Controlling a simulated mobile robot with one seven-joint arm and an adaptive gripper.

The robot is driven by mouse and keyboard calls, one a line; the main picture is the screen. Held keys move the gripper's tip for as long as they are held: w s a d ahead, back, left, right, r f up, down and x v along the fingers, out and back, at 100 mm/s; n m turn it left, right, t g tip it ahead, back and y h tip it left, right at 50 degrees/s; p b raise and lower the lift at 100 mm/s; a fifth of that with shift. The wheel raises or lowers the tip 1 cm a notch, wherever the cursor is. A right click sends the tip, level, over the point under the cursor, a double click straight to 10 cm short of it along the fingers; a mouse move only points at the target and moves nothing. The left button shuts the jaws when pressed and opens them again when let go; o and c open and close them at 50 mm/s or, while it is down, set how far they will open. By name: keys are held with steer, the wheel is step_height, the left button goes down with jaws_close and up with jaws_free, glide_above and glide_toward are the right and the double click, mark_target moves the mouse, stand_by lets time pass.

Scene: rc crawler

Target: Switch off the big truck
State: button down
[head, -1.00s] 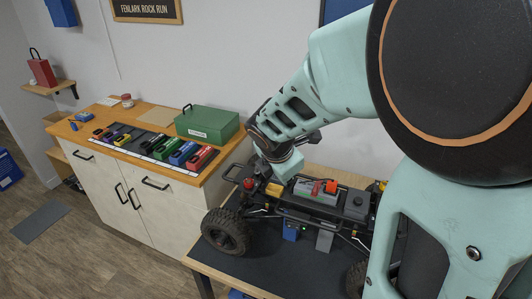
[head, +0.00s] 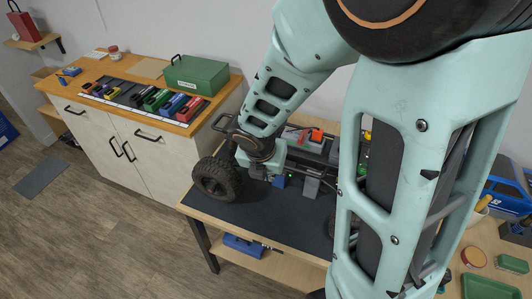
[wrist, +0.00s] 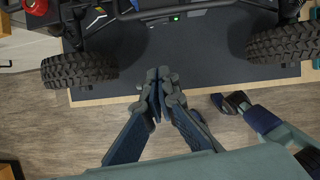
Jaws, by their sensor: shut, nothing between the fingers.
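The big truck stands on a dark mat on the low table, partly hidden by my arm in the head view. Its large front wheel (head: 216,179) shows left of my wrist. In the wrist view the truck's side runs along the top, between a left wheel (wrist: 78,70) and a right wheel (wrist: 285,42). A small lit green light (wrist: 176,18) shows on a dark part of its underside edge. My gripper (wrist: 160,76) is shut and empty, its tips over the mat below the truck's side, apart from it.
A wooden cabinet (head: 120,140) at left holds a row of coloured packs and a green box (head: 195,75). A blue case (head: 243,246) lies on the table's lower shelf. At right stand a blue car body (head: 502,185) and small trays. The mat (head: 250,212) in front of the truck is clear.

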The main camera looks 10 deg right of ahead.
steer(key=w+d+f+b, duration=0.2)
steer(key=w+d+f, duration=0.1)
steer(key=w+f, duration=0.3)
steer(key=shift+x, duration=1.35)
